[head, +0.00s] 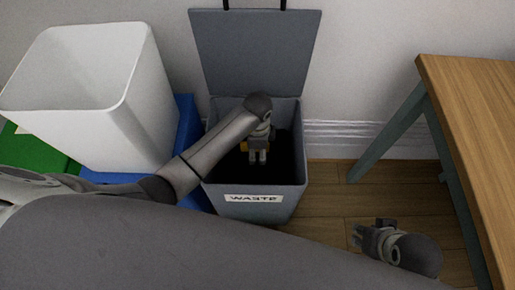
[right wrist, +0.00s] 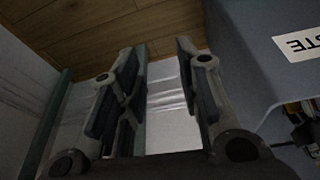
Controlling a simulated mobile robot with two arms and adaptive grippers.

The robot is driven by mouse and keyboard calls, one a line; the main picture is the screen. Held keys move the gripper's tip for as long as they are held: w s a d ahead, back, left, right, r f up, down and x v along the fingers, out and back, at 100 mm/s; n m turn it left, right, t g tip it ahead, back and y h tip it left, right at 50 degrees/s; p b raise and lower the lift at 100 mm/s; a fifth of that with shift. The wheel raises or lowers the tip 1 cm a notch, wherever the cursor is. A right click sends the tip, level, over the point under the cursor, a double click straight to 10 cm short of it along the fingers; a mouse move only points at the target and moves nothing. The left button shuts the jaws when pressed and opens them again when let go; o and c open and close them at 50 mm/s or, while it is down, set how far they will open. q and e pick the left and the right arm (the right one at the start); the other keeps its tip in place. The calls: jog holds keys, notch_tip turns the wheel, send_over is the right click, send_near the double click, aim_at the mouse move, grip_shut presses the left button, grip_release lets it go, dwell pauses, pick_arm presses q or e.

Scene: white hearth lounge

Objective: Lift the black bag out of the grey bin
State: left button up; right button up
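The grey bin (head: 253,186) stands against the wall with its lid (head: 258,55) raised and a "WASTE" label on its front. It also shows at the right edge of the right wrist view (right wrist: 257,48). The black bag (head: 286,158) shows only as a dark mass inside the bin, and its shape is hard to make out. My left gripper (head: 258,157) points down into the bin's mouth, over the dark inside. Its fingers are too small to tell whether they are open or touch the bag. My right gripper (right wrist: 160,60) is open and empty, outside the bin to its right.
A white bin (head: 128,100) stands left of the grey one, beside blue (head: 187,125) and green (head: 40,150) items. A wooden table (head: 475,110) stands at the right. Wooden floor (head: 325,190) is clear between the grey bin and the table.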

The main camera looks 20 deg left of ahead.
pick_arm(q)
jog(key=c, duration=0.7)
jog(key=shift+r, duration=0.1)
jog(key=shift+c, duration=0.6)
pick_arm(e)
jog(key=shift+r, duration=0.1)
